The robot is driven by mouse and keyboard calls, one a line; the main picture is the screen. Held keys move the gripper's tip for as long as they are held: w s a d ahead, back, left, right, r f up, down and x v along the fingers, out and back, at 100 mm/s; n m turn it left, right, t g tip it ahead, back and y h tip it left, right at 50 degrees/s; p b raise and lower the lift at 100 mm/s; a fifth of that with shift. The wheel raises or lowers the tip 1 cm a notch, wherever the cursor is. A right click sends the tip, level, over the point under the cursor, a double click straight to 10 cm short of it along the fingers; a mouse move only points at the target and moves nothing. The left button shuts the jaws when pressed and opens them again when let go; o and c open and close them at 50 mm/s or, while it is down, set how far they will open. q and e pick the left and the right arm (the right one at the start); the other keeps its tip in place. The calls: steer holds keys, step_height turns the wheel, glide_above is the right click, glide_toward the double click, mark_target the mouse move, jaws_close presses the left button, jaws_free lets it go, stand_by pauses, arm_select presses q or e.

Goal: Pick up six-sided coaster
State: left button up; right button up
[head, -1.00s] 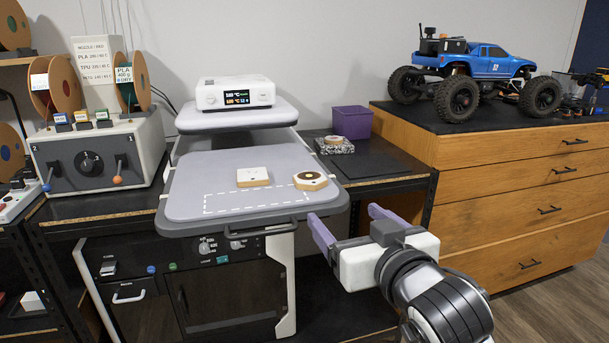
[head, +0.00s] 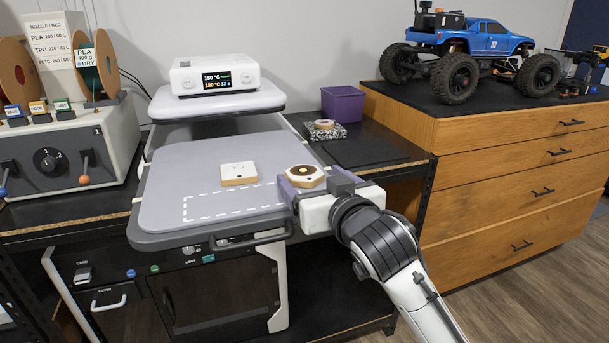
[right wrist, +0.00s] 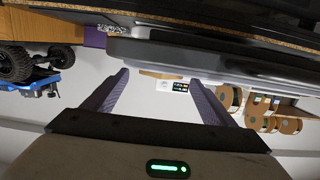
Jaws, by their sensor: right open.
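My left gripper is not in view.
A white square block (head: 238,171) lies on the plate left of the coaster. A display unit (head: 214,75) stands behind on a shelf. A purple bin (head: 343,103) and a round piece on a speckled block (head: 325,127) are at back right. Wooden drawers (head: 520,160) stand to the right.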

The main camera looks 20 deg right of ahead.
mark_target(308, 176)
steer(key=shift+w+a+f, duration=0.1)
steer(key=shift+w+f, duration=0.05)
steer(key=shift+w, duration=0.55)
steer(key=shift+w+f, duration=0.15)
steer(key=shift+w, duration=0.55)
steer(key=c, duration=1.1)
step_height(308, 176, up, 10)
steer(key=shift+r+p, duration=0.1)
steer(key=shift+p, duration=0.45)
